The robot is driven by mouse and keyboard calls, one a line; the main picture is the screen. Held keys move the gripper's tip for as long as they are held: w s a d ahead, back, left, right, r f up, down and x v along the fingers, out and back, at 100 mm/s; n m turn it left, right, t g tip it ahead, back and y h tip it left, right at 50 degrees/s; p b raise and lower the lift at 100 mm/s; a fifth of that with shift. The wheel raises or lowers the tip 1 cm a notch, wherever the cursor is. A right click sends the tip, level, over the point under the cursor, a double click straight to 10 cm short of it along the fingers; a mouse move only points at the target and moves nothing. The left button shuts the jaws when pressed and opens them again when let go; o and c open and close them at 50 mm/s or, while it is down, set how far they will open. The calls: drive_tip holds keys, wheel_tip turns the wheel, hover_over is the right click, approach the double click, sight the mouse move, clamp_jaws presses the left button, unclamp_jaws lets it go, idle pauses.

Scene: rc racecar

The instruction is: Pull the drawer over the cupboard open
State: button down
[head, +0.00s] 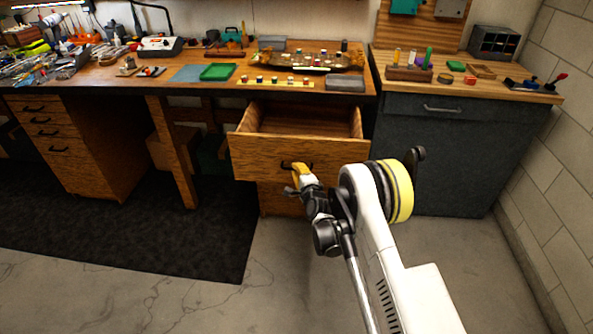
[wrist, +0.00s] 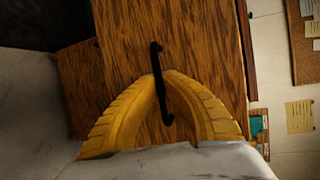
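A wooden drawer (head: 268,156) under the long workbench stands pulled out, its empty inside showing. A wooden front (head: 279,199) shows below it, partly hidden; I cannot tell whether it is a cupboard door. My gripper (head: 297,168) is at the drawer front. In the wrist view its yellow fingers (wrist: 161,75) come together around the black bar handle (wrist: 156,55), closed on it against the wood-grain front. To the right, a dark grey cabinet (head: 425,165) has a closed top drawer (head: 470,109) with a metal handle (head: 442,108).
Another wooden drawer unit (head: 85,145) stands at the left. A dark mat (head: 140,235) covers the floor at left. Concrete floor is clear in front; a block wall (head: 560,140) bounds the right.

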drive_tip(key=c, duration=1.6)
unclamp_jaws()
drive_tip(key=shift+o, duration=0.2)
drive_tip(key=shift+s, duration=0.1)
drive_tip(key=v, duration=0.7)
drive_tip(key=shift+s, duration=0.15)
